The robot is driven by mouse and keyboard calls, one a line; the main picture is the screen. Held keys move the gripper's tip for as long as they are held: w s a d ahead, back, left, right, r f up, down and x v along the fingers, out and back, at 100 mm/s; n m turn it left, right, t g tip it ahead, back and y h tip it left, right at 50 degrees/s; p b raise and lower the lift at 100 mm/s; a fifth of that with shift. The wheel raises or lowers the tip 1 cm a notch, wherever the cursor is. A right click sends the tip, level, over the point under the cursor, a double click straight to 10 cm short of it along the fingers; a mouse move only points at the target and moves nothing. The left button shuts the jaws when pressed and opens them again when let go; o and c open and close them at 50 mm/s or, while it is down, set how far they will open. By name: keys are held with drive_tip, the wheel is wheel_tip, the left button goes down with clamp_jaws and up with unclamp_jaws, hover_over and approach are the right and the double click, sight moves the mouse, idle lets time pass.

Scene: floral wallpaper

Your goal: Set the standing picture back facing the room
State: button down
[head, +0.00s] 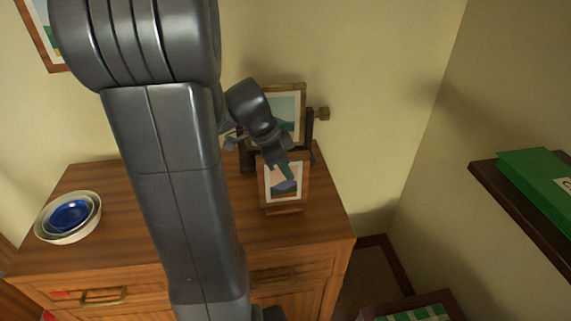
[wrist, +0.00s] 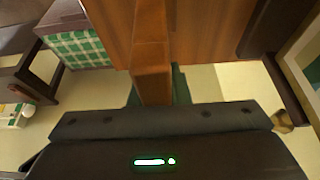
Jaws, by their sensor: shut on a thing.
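A small wooden-framed picture (head: 268,190) stands roughly upright at the right of the wooden dresser top, its blue-and-orange image side toward the head camera. My gripper (head: 285,172) comes down from above and is shut on the frame's upper part, one finger crossing the image. In the wrist view the frame's edge (wrist: 151,65) runs between the dark green fingers (wrist: 156,88). I cannot tell whether the frame's foot touches the dresser.
Nested bowls (head: 88,231), blue inside, sit at the left of the dresser (head: 325,222). A dark shelf (head: 490,175) with a green book (head: 535,172) juts from the right wall. A green checked box (head: 420,315) is low at right. My arm hides the dresser's middle.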

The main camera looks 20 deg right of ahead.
drive_tip(key=shift+f, duration=0.5)
drive_tip(key=shift+f+b, duration=0.4)
drive_tip(key=shift+b, duration=0.15)
drive_tip(key=c, duration=1.3)
unclamp_jaws()
drive_tip(key=v, duration=1.4)
drive_tip(key=shift+p, duration=0.35)
drive_tip(key=shift+f, duration=0.15)
drive_tip(key=x, duration=1.3)
drive_tip(key=shift+d, duration=0.15)
